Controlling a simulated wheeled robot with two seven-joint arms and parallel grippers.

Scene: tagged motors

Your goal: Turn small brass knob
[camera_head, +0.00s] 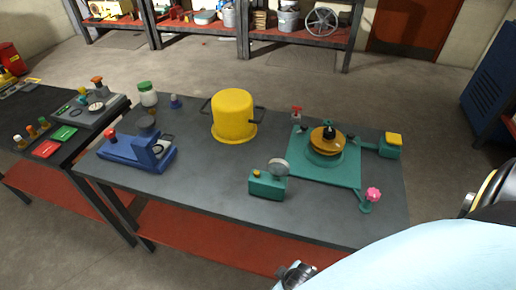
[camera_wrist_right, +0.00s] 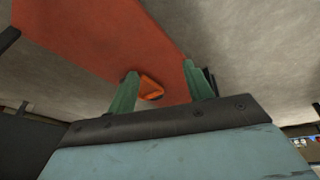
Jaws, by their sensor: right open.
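A small brass-coloured knob (camera_head: 257,173) sits on top of a teal box (camera_head: 266,188) near the table's front edge, beside a round gauge (camera_head: 278,167). A larger brass-coloured disc (camera_head: 321,146) with a black top sits on a teal plate (camera_head: 350,179) behind and to the right. My right gripper shows in the wrist view (camera_wrist_right: 163,74) with its two green fingers apart and nothing gripped. In the head view my pale blue right arm covers the lower right, and the fingers cannot be made out. The knob is not seen in the wrist view. My left gripper is out of view.
The dark table (camera_head: 205,187) has a yellow pot (camera_head: 233,113), a blue device (camera_head: 125,151), a pink knob (camera_head: 373,194) and a yellow-topped teal box (camera_head: 390,150). A red shelf (camera_head: 220,231) runs below. A small orange thing (camera_wrist_right: 151,87) shows beyond my right fingers.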

